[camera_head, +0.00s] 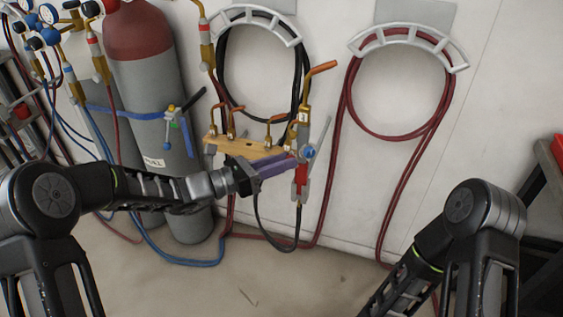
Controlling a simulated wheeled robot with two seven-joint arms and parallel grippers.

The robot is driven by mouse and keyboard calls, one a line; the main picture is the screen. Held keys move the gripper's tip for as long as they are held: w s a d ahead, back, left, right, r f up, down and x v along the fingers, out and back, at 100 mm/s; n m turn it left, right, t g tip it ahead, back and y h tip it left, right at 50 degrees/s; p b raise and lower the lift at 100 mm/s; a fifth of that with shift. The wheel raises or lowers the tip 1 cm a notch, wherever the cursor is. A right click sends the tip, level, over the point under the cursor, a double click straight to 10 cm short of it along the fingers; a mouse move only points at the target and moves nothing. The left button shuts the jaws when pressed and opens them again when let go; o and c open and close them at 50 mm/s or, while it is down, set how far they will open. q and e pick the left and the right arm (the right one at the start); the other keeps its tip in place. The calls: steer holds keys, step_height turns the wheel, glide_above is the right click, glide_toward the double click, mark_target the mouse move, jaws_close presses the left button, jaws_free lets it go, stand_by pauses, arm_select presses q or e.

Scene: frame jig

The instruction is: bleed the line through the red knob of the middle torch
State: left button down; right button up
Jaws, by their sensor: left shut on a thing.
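A torch (304,128) with an orange bent tip hangs upright at the right end of a wooden tip rack (254,150) on the wall. It has a blue knob (310,152) and a red part (301,181) low on its body. My left gripper (291,166) has purple fingers and reaches in from the left. It is shut at the torch's lower body, on what appears to be the red knob; the fingers hide the grip itself. My right arm is at the lower right, with its gripper out of view.
A grey gas cylinder (150,95) with a red top and blue strap (125,111) stands left of the rack. Black hose (226,70) and red hose (343,110) hang on wall hooks. Hoses also trail along the floor.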

arm_select(q)
steer(key=m+b, duration=1)
steer(key=b, duration=0.5)
steer(key=m+b, duration=1.1)
steer(key=b, duration=0.4)
steer(key=shift+s+d+f, duration=0.1)
steer(key=shift+s+f, duration=0.05)
steer(key=shift+f, duration=0.05)
arm_select(e)
steer(key=w+f, duration=0.1)
steer(key=f, duration=1.4)
steer(key=w+d+f, duration=0.1)
steer(key=w+f, duration=0.1)
steer(key=f, duration=1.3)
steer(key=shift+d+f+m+t+h, duration=0.3)
steer(key=shift+t, duration=0.1)
arm_select(q)
steer(key=c, duration=1.2)
jaws_free()
steer(key=shift+r, duration=0.1)
